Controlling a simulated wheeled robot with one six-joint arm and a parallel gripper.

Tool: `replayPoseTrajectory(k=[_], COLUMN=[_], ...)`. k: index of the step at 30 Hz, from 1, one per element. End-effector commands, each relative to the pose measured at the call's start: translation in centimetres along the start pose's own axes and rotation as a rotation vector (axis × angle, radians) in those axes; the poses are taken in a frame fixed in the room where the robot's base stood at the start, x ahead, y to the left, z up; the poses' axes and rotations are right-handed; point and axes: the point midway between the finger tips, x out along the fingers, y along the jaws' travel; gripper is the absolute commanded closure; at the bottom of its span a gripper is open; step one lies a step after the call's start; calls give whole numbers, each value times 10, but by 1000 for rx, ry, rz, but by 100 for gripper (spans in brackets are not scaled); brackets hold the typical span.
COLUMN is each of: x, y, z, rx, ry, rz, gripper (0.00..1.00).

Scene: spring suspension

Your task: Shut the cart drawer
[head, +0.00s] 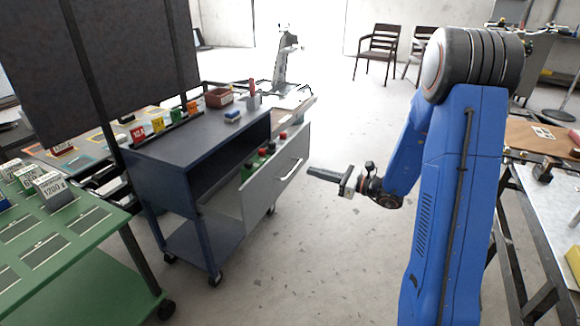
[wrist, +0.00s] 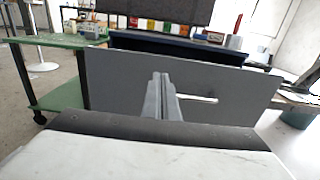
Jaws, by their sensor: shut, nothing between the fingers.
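The cart (head: 195,185) is dark blue and stands on casters left of the middle in the head view. Its drawer (head: 256,192) is pulled out to the right, with a grey front and a pale bar handle (head: 291,169). Red, green and dark items show inside the drawer. My gripper (head: 312,173) is shut and empty, a little to the right of the drawer front. In the wrist view my gripper (wrist: 163,88) points at the grey drawer front (wrist: 125,85), and the handle (wrist: 202,99) is just right of the fingers. I cannot tell whether the fingertips touch the front.
A green table (head: 60,245) stands left of the cart. A brown bin (head: 219,97) and a blue block (head: 233,116) sit on the cart top. A workbench (head: 545,200) is at the right, and chairs (head: 378,48) stand at the back. The floor before the drawer is clear.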

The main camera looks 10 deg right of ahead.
Motion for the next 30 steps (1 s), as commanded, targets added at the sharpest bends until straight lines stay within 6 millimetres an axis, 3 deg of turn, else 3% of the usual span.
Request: replayPoseTrajectory(k=[5,24,30], x=[17,118,134], y=[1,2,2], z=[0,0,0], rx=[-1,-2,-1], ry=[0,0,2], rz=[4,5,4], gripper=[100,100,100])
